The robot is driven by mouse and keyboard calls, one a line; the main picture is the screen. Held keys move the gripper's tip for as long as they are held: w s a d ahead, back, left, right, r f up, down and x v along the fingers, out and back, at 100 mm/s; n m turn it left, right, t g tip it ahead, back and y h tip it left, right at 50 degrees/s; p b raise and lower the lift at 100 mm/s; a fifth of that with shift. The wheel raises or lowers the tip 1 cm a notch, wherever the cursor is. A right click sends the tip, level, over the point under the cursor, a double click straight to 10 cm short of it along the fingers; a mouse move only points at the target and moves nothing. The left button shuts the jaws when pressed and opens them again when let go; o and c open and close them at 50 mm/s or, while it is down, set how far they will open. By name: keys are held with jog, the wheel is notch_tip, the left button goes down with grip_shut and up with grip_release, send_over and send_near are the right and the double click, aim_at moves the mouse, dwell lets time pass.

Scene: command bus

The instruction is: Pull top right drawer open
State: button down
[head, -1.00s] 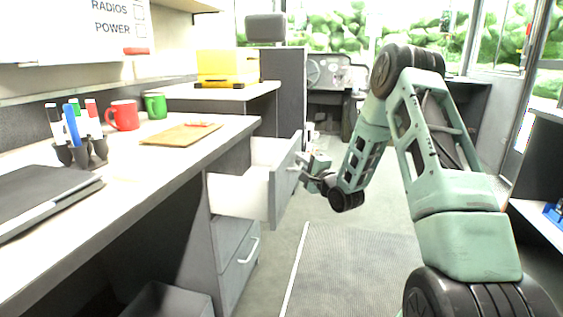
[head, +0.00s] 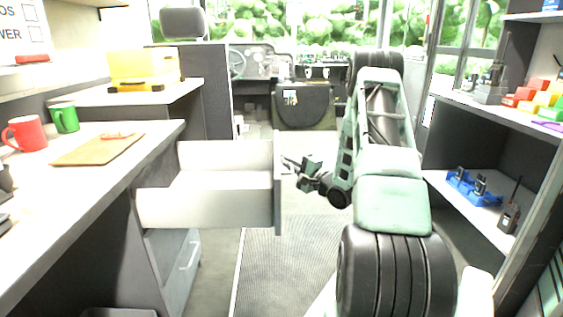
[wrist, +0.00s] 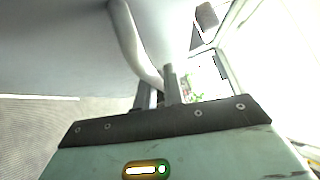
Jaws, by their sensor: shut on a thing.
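The top drawer (head: 215,205) under the left desk is pulled well out, showing its white side and inside. Its grey front panel (head: 277,185) is seen nearly edge-on in the head view. My gripper (head: 290,164) is at the outer face of that panel. In the wrist view, the curved light handle (wrist: 138,48) runs down between my two dark gripper fingers (wrist: 157,90), which are shut on it. The grey drawer front (wrist: 60,45) fills the upper left there. In the head view the handle is too small to make out at the fingertips.
A lower drawer (head: 178,265) below is shut. The desk (head: 150,140) holds a red mug (head: 27,133), a green mug (head: 65,117) and a clipboard (head: 98,149). Right shelves (head: 470,205) hold radios and coloured boxes. The floor mat (head: 290,265) is clear.

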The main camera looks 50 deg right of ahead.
jog(key=shift+s+d, duration=0.1)
dwell(0.3)
jog(key=c, duration=1.5)
grip_release()
jog(key=shift+s, duration=0.1)
jog(key=s+p, duration=0.1)
jog(key=s, duration=0.4)
jog(key=s+a+f+p, duration=0.1)
jog(key=s, duration=0.5)
jog(key=s+a+f, duration=0.1)
jog(key=s, duration=0.5)
jog(key=shift+a+f+p, duration=0.15)
jog(key=shift+f+p, duration=0.05)
jog(key=shift+p, duration=0.2)
